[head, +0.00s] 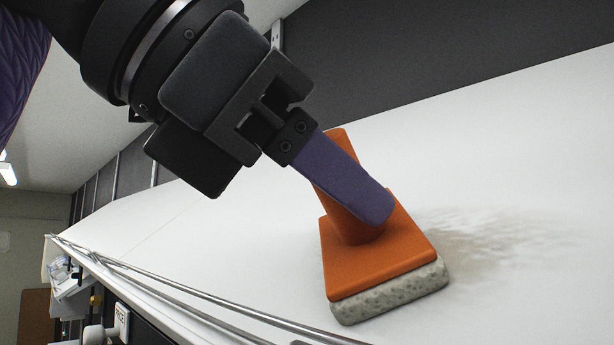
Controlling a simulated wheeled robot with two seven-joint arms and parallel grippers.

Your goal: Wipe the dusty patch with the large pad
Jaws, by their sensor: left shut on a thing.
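The large pad (372,262) has an orange plate and handle over a pale, speckled sponge base (392,296). It sits on the white counter, near the front edge, in the lower middle of the head view. My left gripper (362,195) comes in from the upper left and is shut on the orange handle. Its purple finger hides part of the handle. The dusty patch (490,240) is a greyish-brown smudge on the counter just right of the pad. The pad's right side borders the smudge. I cannot tell whether dust lies under the pad. My right gripper is not in view.
The white counter (540,130) is clear to the right and behind the pad. A dark wall panel (430,50) runs along its back. Metal rails (190,305) run along the front edge at lower left, with small items (65,275) beyond.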

